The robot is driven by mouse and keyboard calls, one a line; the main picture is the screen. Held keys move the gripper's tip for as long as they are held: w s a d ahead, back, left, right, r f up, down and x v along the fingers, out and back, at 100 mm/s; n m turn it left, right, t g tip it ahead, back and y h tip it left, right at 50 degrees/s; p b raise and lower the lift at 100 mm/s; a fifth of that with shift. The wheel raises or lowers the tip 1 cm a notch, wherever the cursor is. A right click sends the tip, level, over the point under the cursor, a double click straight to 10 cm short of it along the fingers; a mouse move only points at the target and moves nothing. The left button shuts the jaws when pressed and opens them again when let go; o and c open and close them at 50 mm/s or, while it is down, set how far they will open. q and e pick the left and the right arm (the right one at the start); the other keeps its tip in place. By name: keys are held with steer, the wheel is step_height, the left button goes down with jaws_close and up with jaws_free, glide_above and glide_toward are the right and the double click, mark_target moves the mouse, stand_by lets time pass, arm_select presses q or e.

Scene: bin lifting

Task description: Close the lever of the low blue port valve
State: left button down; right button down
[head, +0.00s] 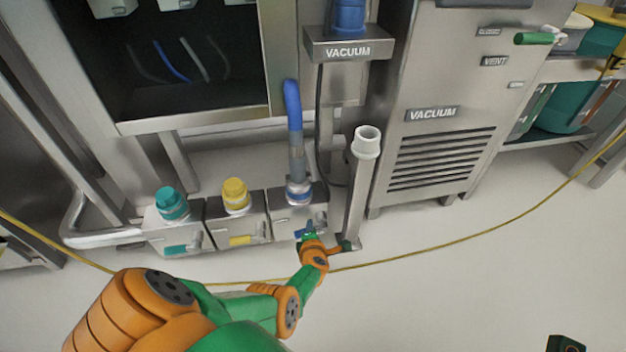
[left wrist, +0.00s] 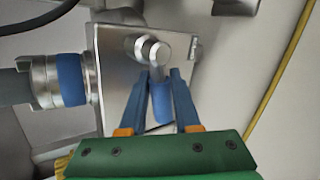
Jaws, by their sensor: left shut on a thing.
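The low blue port valve is on the metal box (head: 284,218) with the blue hose (head: 293,105) on top, the rightmost of three low ports. Its blue lever (left wrist: 161,102) hangs from a round metal pivot (left wrist: 153,49) and lies across the hose's direction. My left gripper (head: 308,234) is at the front of this box. In the left wrist view its two blue fingers (left wrist: 163,75) are on either side of the lever, shut on it. In the head view the gripper partly hides the lever.
A teal port (head: 172,204) and a yellow port (head: 235,195) stand left of the blue one. A metal post with a white cap (head: 367,142) stands close to the right of my gripper. A yellow cable (head: 450,242) crosses the floor, which is otherwise mostly clear.

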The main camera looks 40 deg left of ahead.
arm_select(q)
steer(key=shift+r+m+g+y, duration=0.45)
steer(key=shift+m+g+y, duration=0.05)
steer(key=shift+m+g, duration=0.2)
stand_by(0.3)
steer(key=c, duration=0.9)
jaws_free()
